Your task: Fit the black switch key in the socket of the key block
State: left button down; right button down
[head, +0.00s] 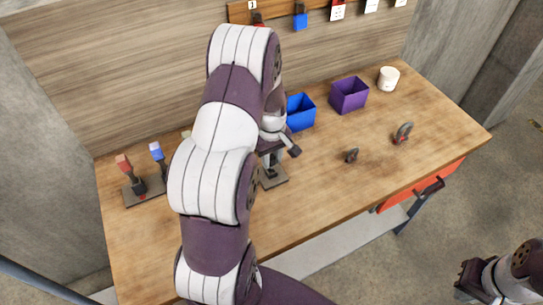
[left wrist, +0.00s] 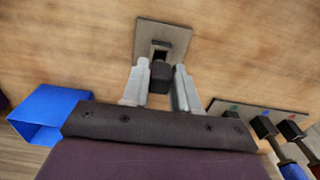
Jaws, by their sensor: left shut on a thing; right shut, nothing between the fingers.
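The key block is a small grey plate with a dark upright part; its plate (head: 274,181) lies on the workbench under my left gripper (head: 283,152), partly hidden by my arm. In the left wrist view the plate (left wrist: 145,32) has a dark socket at its middle. My left gripper (left wrist: 160,88) is shut on the black switch key (left wrist: 160,74), a dark block between the pale fingers, right by the socket. I cannot tell whether the key is inside the socket or just above it. My right gripper (head: 467,278) is shut and empty, off the bench at lower right.
A rack (head: 134,196) with red- and blue-handled switches stands at the left of the bench. A blue bin (head: 301,112), a purple bin (head: 349,95) and a white cup (head: 388,79) stand at the back. Two dark small items (head: 352,155) (head: 403,133) lie on the right.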

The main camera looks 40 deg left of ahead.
aim_at(272, 164)
pick_arm(q)
jog(key=shift+f+b, duration=0.85)
jog(key=shift+f, duration=0.65)
jog(key=c, duration=0.8)
grip_release()
